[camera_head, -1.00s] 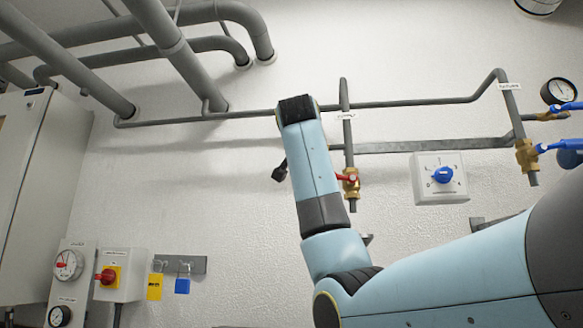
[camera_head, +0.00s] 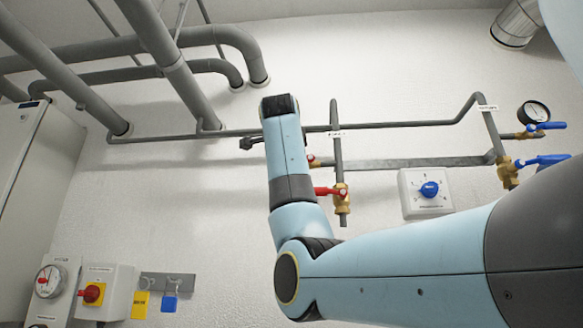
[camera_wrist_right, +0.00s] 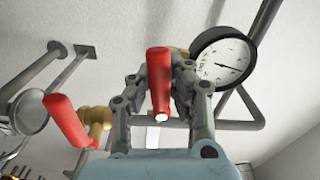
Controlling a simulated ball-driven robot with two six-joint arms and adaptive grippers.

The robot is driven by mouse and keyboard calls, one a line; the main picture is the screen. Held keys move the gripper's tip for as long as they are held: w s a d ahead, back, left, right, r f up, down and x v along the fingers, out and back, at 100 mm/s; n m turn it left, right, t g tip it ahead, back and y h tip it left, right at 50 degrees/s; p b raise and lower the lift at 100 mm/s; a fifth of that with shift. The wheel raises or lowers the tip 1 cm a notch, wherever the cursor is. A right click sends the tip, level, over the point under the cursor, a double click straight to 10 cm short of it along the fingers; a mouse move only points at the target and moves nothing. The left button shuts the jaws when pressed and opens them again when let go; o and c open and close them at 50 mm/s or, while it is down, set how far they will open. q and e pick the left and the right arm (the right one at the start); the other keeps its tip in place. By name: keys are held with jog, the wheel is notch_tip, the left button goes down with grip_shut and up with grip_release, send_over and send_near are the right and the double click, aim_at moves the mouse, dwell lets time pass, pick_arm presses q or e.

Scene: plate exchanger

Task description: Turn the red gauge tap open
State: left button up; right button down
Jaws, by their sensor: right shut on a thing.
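In the right wrist view my right gripper (camera_wrist_right: 163,74) is shut on a red tap lever (camera_wrist_right: 159,88), with a finger on each side of it. A round white-faced gauge (camera_wrist_right: 222,57) is just right of the fingers, with a brass fitting partly hidden behind them. In the head view my right arm covers the gripper and the gauge; only a bit of brass and red (camera_head: 312,159) shows at the arm's right edge. My left gripper is not in view.
A second red lever on a brass valve (camera_head: 341,192) sits on the pipe close right of my arm; a red lever also stands left of the gripper in the wrist view (camera_wrist_right: 68,120). A blue-knob box (camera_head: 427,192) and blue-lever valves (camera_head: 541,161) are farther right.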

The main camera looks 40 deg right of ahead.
jog(key=shift+w+a+r+m, duration=0.1)
jog(key=shift+r+m, duration=0.1)
jog(key=shift+m, duration=0.6)
jog(key=c, duration=1.2)
grip_release()
jog(key=shift+r, duration=0.15)
jog(key=v, duration=1.2)
